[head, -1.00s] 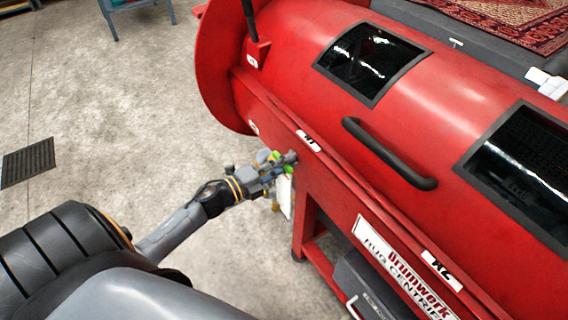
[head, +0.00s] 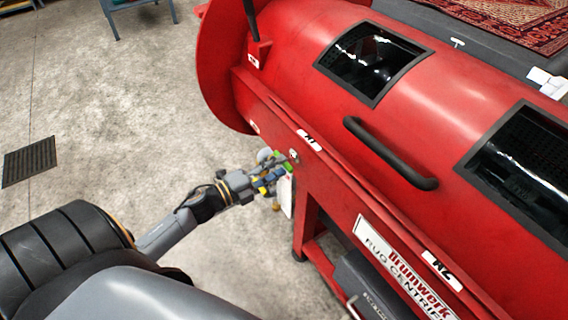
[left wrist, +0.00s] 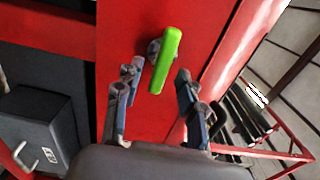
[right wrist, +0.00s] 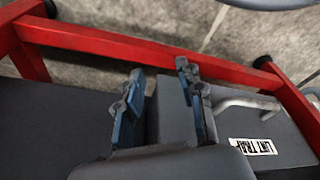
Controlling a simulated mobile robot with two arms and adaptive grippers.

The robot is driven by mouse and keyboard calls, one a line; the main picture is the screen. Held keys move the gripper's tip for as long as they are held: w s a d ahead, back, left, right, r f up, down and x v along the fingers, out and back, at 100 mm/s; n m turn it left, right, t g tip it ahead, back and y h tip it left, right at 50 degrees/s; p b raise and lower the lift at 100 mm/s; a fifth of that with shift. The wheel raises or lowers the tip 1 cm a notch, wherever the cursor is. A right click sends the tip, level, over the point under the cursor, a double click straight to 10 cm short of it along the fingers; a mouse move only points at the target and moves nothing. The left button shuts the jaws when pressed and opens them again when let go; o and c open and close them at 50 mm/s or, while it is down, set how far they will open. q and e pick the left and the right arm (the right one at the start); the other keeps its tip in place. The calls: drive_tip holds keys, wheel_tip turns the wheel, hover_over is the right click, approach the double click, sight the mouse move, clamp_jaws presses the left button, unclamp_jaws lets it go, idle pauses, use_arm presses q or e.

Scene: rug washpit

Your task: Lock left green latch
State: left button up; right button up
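The green latch (left wrist: 166,60) is a bright green bar on a dark round pivot on the red machine face. In the left wrist view it stands nearly upright, its top leaning right. My left gripper (left wrist: 157,78) is open, with one finger on each side of the latch's line and a visible gap to both. In the head view my left gripper (head: 270,180) is just in front of the red drum machine (head: 300,60), with small green parts showing at its tips. My right gripper (right wrist: 159,72) is open and empty above a grey box.
The grey box (right wrist: 80,115) bears a lint trap label (right wrist: 253,146) and a metal handle (right wrist: 248,103). A red frame bar (right wrist: 120,48) runs behind it. A black handle (head: 390,153) sticks out from the drum. The concrete floor left of the machine is mostly clear.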

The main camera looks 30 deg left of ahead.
use_arm(q)
drive_tip(key=v, duration=0.9)
